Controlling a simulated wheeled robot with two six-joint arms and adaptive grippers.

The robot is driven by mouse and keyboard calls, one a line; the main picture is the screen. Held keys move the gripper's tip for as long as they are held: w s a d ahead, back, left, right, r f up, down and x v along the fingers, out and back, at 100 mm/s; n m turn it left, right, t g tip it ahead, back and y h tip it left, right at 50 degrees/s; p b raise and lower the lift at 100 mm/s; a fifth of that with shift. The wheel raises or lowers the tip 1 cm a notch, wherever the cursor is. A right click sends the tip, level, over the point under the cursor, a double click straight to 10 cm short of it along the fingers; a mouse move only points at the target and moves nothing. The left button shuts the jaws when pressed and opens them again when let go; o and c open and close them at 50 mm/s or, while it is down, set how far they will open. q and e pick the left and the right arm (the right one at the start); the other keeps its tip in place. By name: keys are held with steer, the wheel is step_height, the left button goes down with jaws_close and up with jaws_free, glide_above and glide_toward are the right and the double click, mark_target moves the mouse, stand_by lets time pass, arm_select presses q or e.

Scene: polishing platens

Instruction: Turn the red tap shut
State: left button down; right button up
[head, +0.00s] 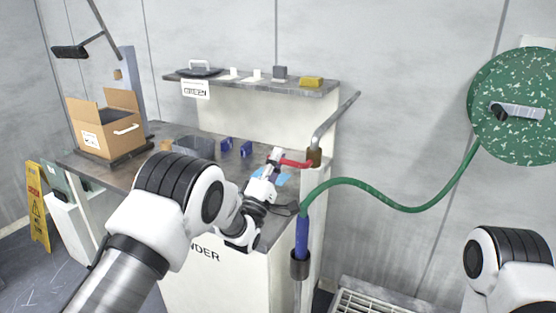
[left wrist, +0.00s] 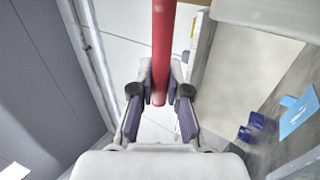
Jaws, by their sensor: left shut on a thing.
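The red tap lever (head: 297,163) sticks out to the left from a brass-coloured valve body (head: 314,156) at the right end of the bench. A grey pipe (head: 335,120) rises from the valve. My left gripper (head: 275,159) is at the lever's free end. In the left wrist view the lever (left wrist: 163,45) comes down from the top edge, and its end lies between the fingers of my left gripper (left wrist: 160,95), which are shut on it. The valve body is out of that view. My right gripper is not in view; only part of my right arm shows.
A green hose (head: 400,208) hangs right of the valve, from a blue-handled wand (head: 302,238) to a speckled green disc (head: 520,105). On the bench (head: 165,132) are a cardboard box (head: 97,141), a grey bin (head: 195,146), blue items (head: 246,149) and a light-blue sheet (left wrist: 298,112).

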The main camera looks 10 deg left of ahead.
arm_select(q)
steer(key=shift+f+n+y, duration=0.15)
steer(key=shift+n+y, duration=0.25)
steer(key=c, duration=1.1)
jaws_free()
steer(key=shift+a, duration=0.1)
steer(key=shift+c, duration=0.2)
steer(key=s+a+f+m+g+y, duration=0.15)
steer(key=s+a+f+g, duration=0.25)
steer(key=s+f, duration=0.65)
steer(key=s+a+f+g+y, duration=0.35)
steer(key=s+f, duration=0.35)
steer(key=f, duration=0.7)
steer(key=s+a+f+m+g+y, duration=0.15)
steer(key=s+a+f+g, duration=0.35)
steer(key=s+f, duration=0.5)
steer(key=s+f+m+g, duration=0.4)
steer(key=s+m+g, duration=0.1)
steer(key=s, duration=0.6)
steer(key=s+a+f+m+g, duration=0.1)
steer(key=s+f+m+g, duration=0.3)
steer(key=s, duration=0.8)
steer(key=shift+f+m+g, duration=0.2)
steer(key=shift+m+g, duration=0.85)
steer(key=shift+m, duration=0.15)
